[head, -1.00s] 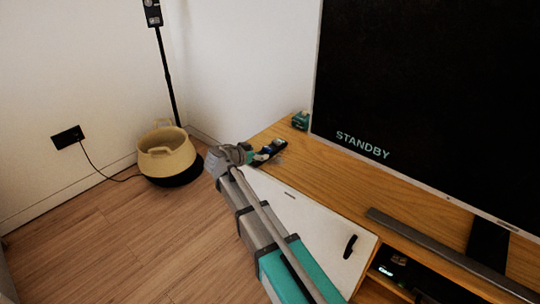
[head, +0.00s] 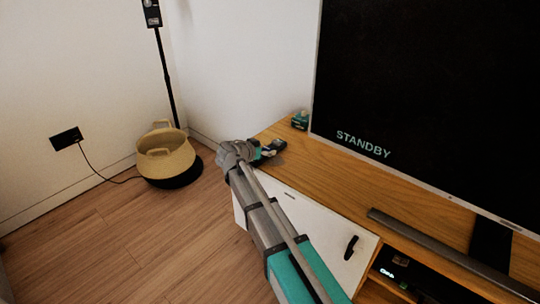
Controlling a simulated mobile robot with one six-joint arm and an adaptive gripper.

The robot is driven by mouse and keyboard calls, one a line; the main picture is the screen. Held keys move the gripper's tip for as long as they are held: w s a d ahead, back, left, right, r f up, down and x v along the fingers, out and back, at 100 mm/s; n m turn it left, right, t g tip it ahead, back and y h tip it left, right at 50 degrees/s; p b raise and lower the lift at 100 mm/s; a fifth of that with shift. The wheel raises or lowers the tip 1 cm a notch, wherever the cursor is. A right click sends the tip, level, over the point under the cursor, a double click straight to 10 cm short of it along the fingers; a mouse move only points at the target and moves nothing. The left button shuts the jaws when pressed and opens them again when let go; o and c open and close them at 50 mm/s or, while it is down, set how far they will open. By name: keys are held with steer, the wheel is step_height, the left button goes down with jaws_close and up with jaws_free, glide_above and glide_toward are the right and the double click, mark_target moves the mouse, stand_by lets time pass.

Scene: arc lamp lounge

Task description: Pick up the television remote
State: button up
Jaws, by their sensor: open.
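My arm reaches up from the bottom of the head view to the left end of the wooden television bench (head: 330,183). My gripper (head: 272,148), small and dark at this distance, is open over the bench top near its back left corner. I cannot make out a television remote for certain. Dark shapes around the fingers blend together, and the wrist and gripper hide part of the bench top there. I cannot tell whether the fingers touch anything.
A small teal box (head: 300,120) stands behind the gripper, near the television (head: 420,90) reading STANDBY. A grey soundbar (head: 440,250) lies along the bench. A woven basket (head: 165,160) and a black lamp pole (head: 168,80) stand on the floor at left.

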stand_by(0.5)
jaws_close()
